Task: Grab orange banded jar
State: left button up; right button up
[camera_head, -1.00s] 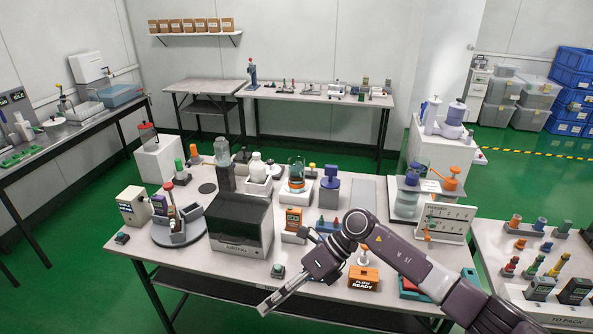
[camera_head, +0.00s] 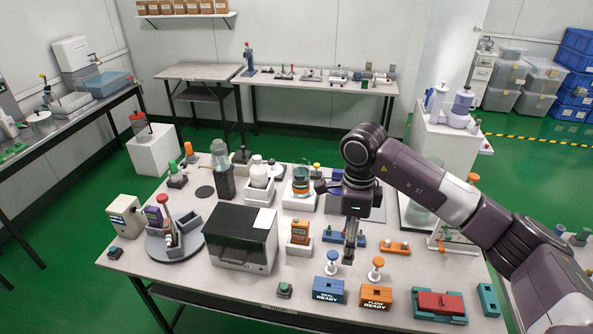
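The orange banded jar (camera_head: 301,180) is a clear, dark-topped vessel with an orange band, standing upright on a white stand (camera_head: 299,202) toward the back middle of the table. My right gripper (camera_head: 349,257) points down above the table, in front and to the right of the jar and apart from it. Its fingers look narrow and close together, and I cannot tell whether they are open or shut. I see nothing held in it. My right arm's wrist hides part of the area just right of the jar. My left gripper is not in view.
A black-and-white box machine (camera_head: 241,238) stands left of the gripper. An orange handheld tester (camera_head: 299,232) is in front of the jar. A blue box (camera_head: 329,291) and an orange box (camera_head: 376,295) lie at the front. A white bottle (camera_head: 258,172) stands left of the jar.

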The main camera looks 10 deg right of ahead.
aim_at(301, 177)
jog(key=i, duration=1.55)
